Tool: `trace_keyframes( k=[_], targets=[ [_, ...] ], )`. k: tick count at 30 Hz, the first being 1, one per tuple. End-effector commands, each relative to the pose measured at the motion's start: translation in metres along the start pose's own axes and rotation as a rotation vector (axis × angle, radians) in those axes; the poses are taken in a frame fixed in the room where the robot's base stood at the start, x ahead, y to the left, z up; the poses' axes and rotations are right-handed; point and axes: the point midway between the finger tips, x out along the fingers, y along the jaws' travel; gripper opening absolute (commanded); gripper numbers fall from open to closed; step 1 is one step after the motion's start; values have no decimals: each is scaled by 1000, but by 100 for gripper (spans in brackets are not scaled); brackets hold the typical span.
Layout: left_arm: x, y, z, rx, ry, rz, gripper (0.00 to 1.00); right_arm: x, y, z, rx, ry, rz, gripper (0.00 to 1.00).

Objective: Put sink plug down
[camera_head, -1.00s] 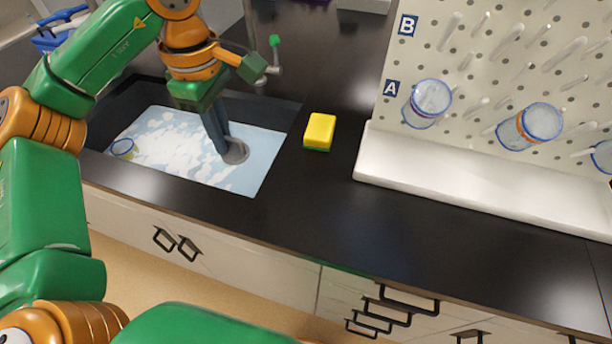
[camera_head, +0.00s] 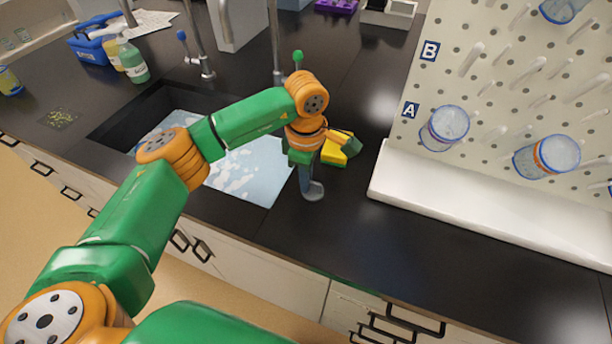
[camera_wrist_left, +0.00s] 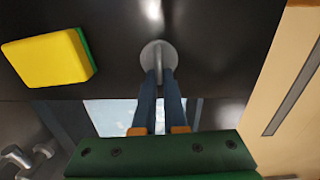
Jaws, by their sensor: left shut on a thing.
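The sink plug (camera_head: 313,191) is a grey disc with an upright stem. It is over the black counter (camera_head: 290,238), just right of the sink. My left gripper (camera_head: 308,183) points down and is shut on the plug's stem. The plug also shows in the left wrist view (camera_wrist_left: 158,60), between the tips of the two blue-grey fingers (camera_wrist_left: 160,76). I cannot tell whether the disc touches the counter. The sink (camera_head: 250,174) holds pale, foamy water and is partly hidden by my left arm. My right gripper is not in view.
A yellow and green sponge (camera_head: 336,150) lies close behind my left gripper. It also shows in the left wrist view (camera_wrist_left: 48,60). A white-ledged pegboard (camera_head: 470,208) with beakers stands to the right. The counter in front of the ledge is clear.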

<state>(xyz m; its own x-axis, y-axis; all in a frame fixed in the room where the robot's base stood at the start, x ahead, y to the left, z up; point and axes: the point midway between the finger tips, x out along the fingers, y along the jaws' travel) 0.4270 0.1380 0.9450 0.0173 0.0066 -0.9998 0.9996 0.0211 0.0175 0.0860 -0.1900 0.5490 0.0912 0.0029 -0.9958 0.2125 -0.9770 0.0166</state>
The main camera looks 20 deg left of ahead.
Motion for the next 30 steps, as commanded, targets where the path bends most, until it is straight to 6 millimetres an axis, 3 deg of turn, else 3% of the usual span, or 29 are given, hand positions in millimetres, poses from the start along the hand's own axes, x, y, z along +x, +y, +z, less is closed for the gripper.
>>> trace_keyframes(
  k=[1, 2, 3, 5, 15, 17, 24, 30],
  targets=[
    [4, 0, 0, 0, 0, 0, 0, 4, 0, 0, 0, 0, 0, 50],
    [2, 0, 0, 0, 0, 0, 17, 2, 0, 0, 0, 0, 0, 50],
    [2, 0, 0, 0, 0, 0, 28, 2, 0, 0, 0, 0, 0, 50],
    [1, 0, 0, 0, 0, 0, 39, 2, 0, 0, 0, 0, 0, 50],
    [-5, 0, 0, 0, 0, 1, 39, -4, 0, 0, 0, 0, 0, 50],
    [-10, 1, 0, -1, 0, 4, 39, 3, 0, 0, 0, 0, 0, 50],
    [-72, 1, 0, -1, -1, 8, 39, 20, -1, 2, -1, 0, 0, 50],
    [-116, 0, 0, -1, 1, 2, 39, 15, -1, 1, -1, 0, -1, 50]
  ],
)
